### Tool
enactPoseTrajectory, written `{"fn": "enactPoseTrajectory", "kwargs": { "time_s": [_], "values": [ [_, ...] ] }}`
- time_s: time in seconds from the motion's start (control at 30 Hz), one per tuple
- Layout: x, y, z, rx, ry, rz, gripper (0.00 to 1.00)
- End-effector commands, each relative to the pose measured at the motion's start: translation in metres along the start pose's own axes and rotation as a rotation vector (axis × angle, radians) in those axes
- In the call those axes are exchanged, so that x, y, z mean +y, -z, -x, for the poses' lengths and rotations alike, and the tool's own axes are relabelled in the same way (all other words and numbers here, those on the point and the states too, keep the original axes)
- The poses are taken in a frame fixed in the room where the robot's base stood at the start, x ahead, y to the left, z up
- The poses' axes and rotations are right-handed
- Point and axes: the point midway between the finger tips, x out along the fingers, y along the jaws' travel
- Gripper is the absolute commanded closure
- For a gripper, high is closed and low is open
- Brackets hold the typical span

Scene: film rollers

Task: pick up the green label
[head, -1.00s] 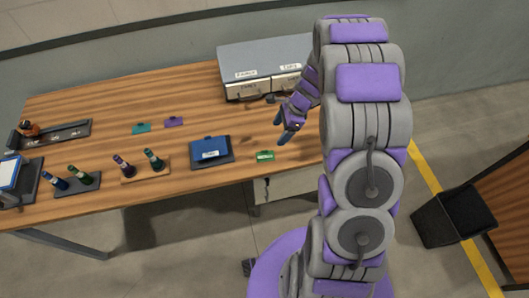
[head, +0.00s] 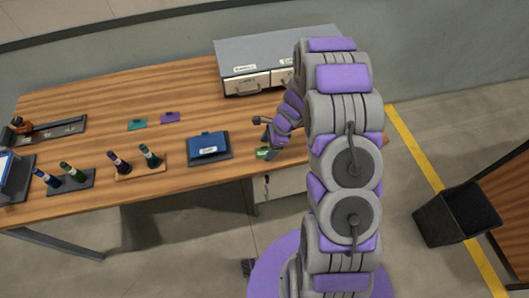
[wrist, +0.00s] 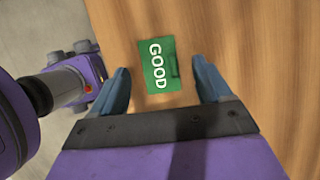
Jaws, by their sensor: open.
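The green label (wrist: 158,66) lies flat on the wooden table near its front edge, with the white word "GOOD" on it in the wrist view. It also shows in the head view (head: 262,154), partly covered by my gripper. My gripper (wrist: 163,75) is open, with one blue finger on each side of the label. Nothing is held between the fingers. In the head view my gripper (head: 265,138) is over the label, and I cannot tell how high the fingertips are above the table.
A blue stamp pad (head: 209,146) sits left of the label. Teal (head: 137,125) and purple (head: 170,117) labels lie farther back. Rollers stand on holders (head: 140,169) at the left. A grey drawer cabinet (head: 250,58) stands behind. A black bin (head: 432,227) is on the floor at right.

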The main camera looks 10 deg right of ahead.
Motion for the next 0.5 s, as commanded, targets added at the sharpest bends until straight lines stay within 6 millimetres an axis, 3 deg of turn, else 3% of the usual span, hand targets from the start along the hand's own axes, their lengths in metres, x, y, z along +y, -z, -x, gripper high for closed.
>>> {"fn": "enactPoseTrajectory", "kwargs": {
  "time_s": [0.1,0.3,0.5],
  "values": [
    [0.0003,-0.0004,-0.0109,0.000,-0.001,0.000,0.22],
    [0.0000,-0.0006,-0.0106,0.000,0.000,0.000,0.22],
    [0.0003,-0.0004,-0.0106,0.000,-0.001,0.000,0.42]
  ]
}}
